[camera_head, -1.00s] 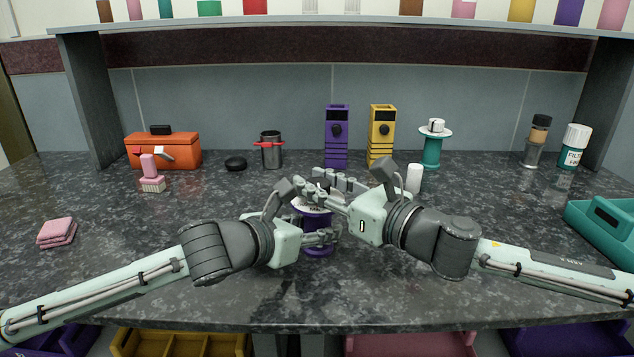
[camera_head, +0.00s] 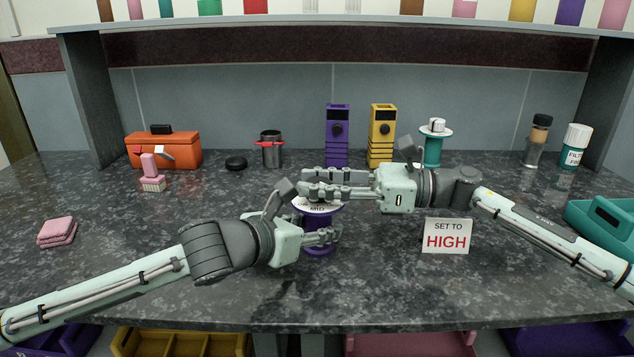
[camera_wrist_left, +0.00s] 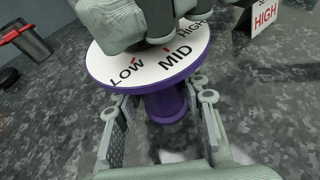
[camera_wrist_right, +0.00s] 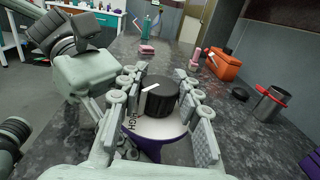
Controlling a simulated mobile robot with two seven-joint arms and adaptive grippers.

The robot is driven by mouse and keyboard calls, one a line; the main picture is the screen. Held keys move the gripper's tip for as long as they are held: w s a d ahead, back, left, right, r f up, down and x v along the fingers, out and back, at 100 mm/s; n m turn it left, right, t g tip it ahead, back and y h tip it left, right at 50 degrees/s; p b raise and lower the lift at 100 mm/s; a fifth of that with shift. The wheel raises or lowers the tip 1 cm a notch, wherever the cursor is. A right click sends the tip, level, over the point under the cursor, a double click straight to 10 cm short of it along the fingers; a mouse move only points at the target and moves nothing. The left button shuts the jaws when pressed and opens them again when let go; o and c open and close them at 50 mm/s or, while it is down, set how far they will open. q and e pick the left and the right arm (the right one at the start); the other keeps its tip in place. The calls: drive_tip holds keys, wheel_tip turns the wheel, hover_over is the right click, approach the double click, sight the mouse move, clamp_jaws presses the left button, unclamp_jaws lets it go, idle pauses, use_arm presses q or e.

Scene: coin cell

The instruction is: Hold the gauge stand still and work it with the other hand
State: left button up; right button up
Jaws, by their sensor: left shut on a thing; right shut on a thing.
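The gauge stand (camera_head: 320,250) is a purple post and base under a white dial (camera_head: 318,209). It stands upright on the counter. The dial reads LOW, MID and HIGH in the left wrist view (camera_wrist_left: 150,66). My left gripper (camera_head: 325,238) is shut on the purple post (camera_wrist_left: 167,106), below the dial. My right gripper (camera_head: 316,186) is shut around the black knob (camera_wrist_right: 160,96) on top. The knob's white mark faces the side where HIGH is printed; I cannot tell whether they line up exactly. The knob is hidden in the head view.
A card (camera_head: 446,236) reading SET TO HIGH stands right of the stand, below my right arm. Behind are a purple box (camera_head: 337,140), a yellow box (camera_head: 381,138) and a metal cup (camera_head: 271,151). The left front counter is mostly clear.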

use_arm(q)
drive_tip(key=shift+d, duration=0.1)
use_arm(e)
drive_tip(key=shift+r+g, duration=0.1)
drive_tip(key=shift+g, duration=0.2)
drive_tip(key=o, duration=1.2)
drive_tip(key=d, duration=1.2)
drive_tip(key=shift+s, duration=0.45)
use_arm(q)
drive_tip(key=o, duration=1.4)
drive_tip(key=shift+s, duration=0.1)
